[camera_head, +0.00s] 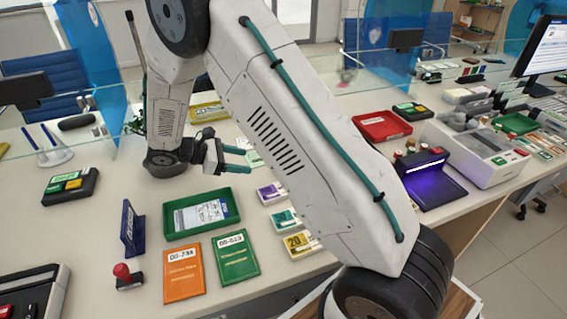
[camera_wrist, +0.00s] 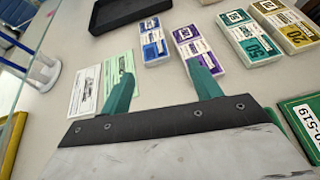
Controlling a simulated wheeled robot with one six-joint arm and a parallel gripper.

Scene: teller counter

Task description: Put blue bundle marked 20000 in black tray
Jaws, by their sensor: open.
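The blue bundle (camera_wrist: 154,42) lies flat on the counter in the wrist view, just beyond my fingertips; its marking is too small to read. The black tray (camera_wrist: 102,22) is partly in view at the top, beyond the blue bundle, and looks empty. My gripper (camera_wrist: 161,77) is open, with its green fingers apart and nothing between them. The blue bundle is ahead of the gap between them. In the head view my gripper (camera_head: 236,158) hangs above the counter; my arm appears to hide the blue bundle and the black tray there.
A purple bundle (camera_wrist: 199,50) lies close right of the blue one, near my right finger. Teal (camera_wrist: 250,38) and yellow (camera_wrist: 289,24) bundles lie farther right. White (camera_wrist: 84,90) and green (camera_wrist: 117,76) slips lie left. A green tray (camera_head: 232,197) stands nearer the front.

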